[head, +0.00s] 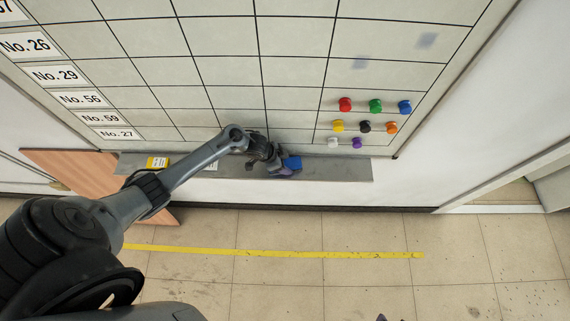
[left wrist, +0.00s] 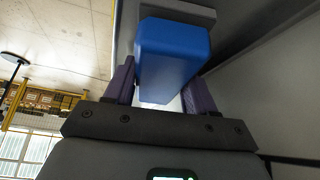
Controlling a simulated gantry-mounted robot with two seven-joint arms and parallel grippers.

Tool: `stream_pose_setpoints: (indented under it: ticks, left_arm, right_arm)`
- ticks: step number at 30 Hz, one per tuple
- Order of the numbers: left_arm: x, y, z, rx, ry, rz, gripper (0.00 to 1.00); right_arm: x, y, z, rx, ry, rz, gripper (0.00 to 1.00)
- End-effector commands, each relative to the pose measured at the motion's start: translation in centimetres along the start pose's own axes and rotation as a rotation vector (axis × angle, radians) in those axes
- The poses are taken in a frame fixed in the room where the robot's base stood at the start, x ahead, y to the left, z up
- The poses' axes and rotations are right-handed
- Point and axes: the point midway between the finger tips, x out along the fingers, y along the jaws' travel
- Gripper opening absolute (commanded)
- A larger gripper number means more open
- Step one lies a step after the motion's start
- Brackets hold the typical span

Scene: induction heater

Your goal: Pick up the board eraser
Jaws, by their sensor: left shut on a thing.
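The board eraser (head: 292,162) is a blue block at the tray below the whiteboard in the head view. My left gripper (head: 281,169), with purple fingers, is shut on it. In the left wrist view the eraser (left wrist: 172,50) sits between the two fingers (left wrist: 160,88), which touch its sides. I cannot tell whether it rests on the tray or is just above it. Only a small purple tip (head: 382,318), seemingly of my right gripper, shows at the bottom edge of the head view.
The grey tray (head: 335,170) runs under the whiteboard (head: 295,85). Several coloured magnets (head: 364,127) are on the board at right. The floor in front, with a yellow line (head: 270,252), is clear.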

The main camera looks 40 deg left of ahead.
Motion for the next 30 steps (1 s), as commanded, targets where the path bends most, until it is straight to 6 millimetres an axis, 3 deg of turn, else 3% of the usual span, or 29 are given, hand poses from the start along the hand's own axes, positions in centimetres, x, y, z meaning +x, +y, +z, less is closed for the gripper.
stream_pose_setpoints:
  ticks: [10, 18, 30]
  left_arm:
    - [-0.9, -0.1, -0.6, 0.001, 0.001, -0.001, 0.20]
    - [-3.9, 0.1, -2.5, 0.004, 0.003, -0.001, 0.20]
    - [-5.0, 5.5, -9.3, 0.003, 0.005, 0.001, 0.20]
  right_arm:
    - [0.0, -0.2, 0.0, 0.007, 0.001, -0.005, 0.43]
    - [0.0, -0.2, -0.1, 0.009, 0.001, -0.007, 0.43]
    - [0.3, -0.2, 0.1, 0.007, 0.001, -0.005, 0.43]
